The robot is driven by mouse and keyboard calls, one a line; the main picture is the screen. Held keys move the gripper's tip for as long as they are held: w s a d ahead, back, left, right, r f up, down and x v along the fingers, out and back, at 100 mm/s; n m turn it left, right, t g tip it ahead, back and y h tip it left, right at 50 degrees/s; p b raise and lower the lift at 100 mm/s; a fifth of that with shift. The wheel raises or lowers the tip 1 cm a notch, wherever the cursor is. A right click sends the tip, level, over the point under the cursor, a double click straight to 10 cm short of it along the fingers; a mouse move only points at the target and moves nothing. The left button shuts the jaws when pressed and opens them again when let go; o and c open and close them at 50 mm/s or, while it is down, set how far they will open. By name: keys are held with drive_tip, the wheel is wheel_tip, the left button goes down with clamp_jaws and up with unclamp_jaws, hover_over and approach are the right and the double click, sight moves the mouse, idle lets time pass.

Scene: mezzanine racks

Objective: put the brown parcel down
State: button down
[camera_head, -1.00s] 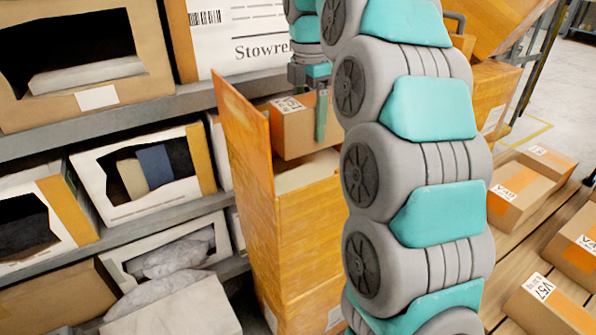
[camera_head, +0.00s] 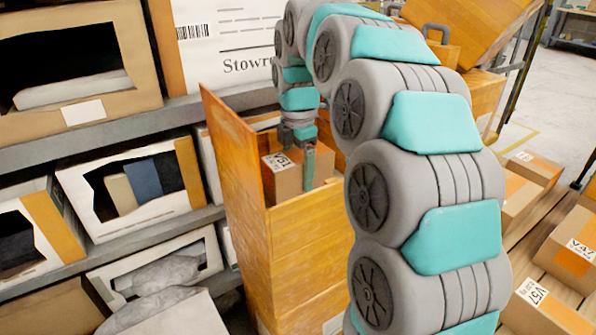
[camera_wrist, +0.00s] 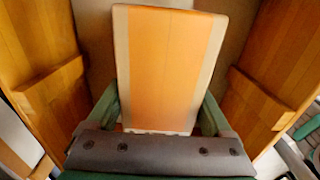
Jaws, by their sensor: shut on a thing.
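The brown parcel (camera_head: 284,178) carries a white V51 label and sits partly inside the open orange wooden box (camera_head: 309,240), its lower part hidden by the box's front wall. My gripper (camera_head: 309,168) reaches down from above and is shut on the parcel. In the wrist view the parcel (camera_wrist: 168,65) shows a wide orange tape strip and lies between the two green fingers of my gripper (camera_wrist: 160,115). Wooden box walls (camera_wrist: 45,75) stand on both sides of it. I cannot tell whether the parcel touches the box floor.
Grey shelves (camera_head: 120,118) with open cartons (camera_head: 135,185) fill the left side. Several parcels lie on a slatted wooden surface (camera_head: 520,238) at the right. A tall raised panel (camera_head: 235,150) stands at the box's left side.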

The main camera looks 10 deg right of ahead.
drive_tip(key=shift+f, duration=0.15)
unclamp_jaws()
wheel_tip(320, 180, up, 11)
drive_tip(key=shift+r+p, duration=0.1)
drive_tip(key=shift+p, duration=0.55)
drive_tip(key=shift+r+p, duration=0.6)
drive_tip(key=shift+p, duration=0.05)
